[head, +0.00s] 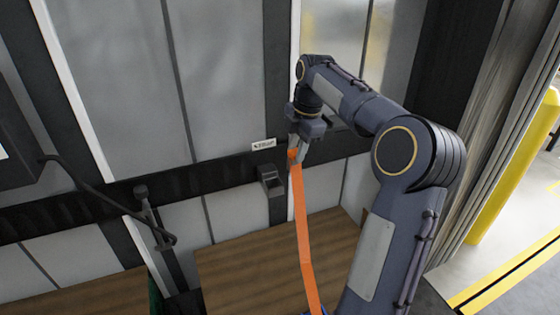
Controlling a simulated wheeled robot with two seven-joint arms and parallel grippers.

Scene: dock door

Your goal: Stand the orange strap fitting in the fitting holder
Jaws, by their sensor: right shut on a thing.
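The orange strap fitting (292,155) is at the upper end of a long orange strap (303,225). My right gripper (296,148) is shut on the fitting, with the strap hanging down below it. The fitting is small and partly hidden by the fingers. The fitting holder (271,181), a small dark box-like bracket, is fixed to the wall rail just left of and below the gripper. The gripper and fitting appear apart from it. A small white label (263,144) is above the holder. My left gripper is not in view.
Wooden bench tops (265,260) lie below the wall. A dark post with a hooked cable (150,215) stands left of the holder. A dark box (15,135) is at the far left. A yellow post (510,180) and open floor are at the right.

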